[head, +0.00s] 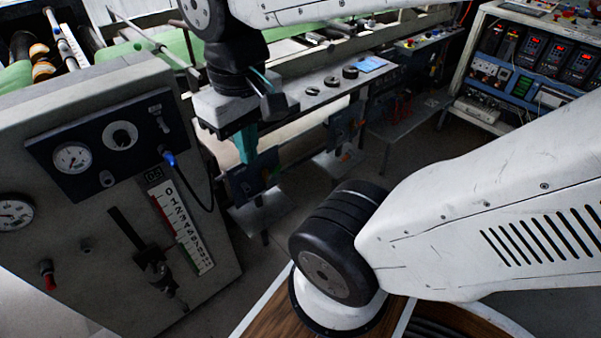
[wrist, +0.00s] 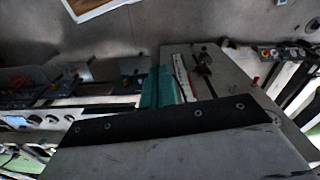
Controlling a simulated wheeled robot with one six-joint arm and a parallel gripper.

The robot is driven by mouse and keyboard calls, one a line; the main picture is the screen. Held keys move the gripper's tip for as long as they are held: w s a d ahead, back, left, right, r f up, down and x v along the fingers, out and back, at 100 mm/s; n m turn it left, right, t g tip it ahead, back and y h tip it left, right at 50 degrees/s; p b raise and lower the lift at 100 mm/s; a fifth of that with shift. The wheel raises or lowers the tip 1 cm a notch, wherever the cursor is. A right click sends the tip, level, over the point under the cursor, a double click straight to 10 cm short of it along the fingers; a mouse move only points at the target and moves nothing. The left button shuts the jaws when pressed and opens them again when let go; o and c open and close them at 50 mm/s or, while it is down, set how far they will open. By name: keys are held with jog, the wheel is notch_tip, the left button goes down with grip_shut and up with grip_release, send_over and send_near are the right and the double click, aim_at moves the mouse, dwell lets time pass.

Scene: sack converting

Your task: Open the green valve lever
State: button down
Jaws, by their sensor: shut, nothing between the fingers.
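I cannot pick out a green valve lever in either view. The grey machine cabinet (head: 100,90) stands at the left of the head view, and its front also shows in the wrist view (wrist: 232,75). On it are a black slot with a dark handle-like fitting (head: 152,268) and a red-tipped knob (head: 48,274). My gripper (head: 246,150) points down just right of the cabinet, apart from it. Its teal fingers are together and empty; they also show in the wrist view (wrist: 158,88). My arm hides part of the bench behind.
The cabinet carries a dark gauge panel (head: 95,135), a blue-plugged cable and a printed scale strip (head: 181,228). A long bench with knobs (head: 320,92) runs behind my gripper. A rack of instruments (head: 530,60) stands at the back right. Grey floor shows between them.

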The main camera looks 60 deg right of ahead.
jog(key=w+d+f+m+g+y, duration=0.4)
jog(key=w+d+f+m+y, duration=0.35)
jog(key=w+f, duration=0.4)
jog(key=m+t+h, duration=1)
jog(key=m+t, duration=1.4)
send_near(276, 170)
jog(key=w+d+f, duration=0.4)
jog(key=w+f, duration=0.1)
jog(key=w, duration=0.1)
jog(key=shift+m, duration=0.25)
jog(key=r, duration=0.1)
jog(key=w+a+r, duration=0.1)
jog(key=r, duration=0.2)
jog(key=shift+w+a, duration=0.2)
jog(key=shift+d, duration=0.15)
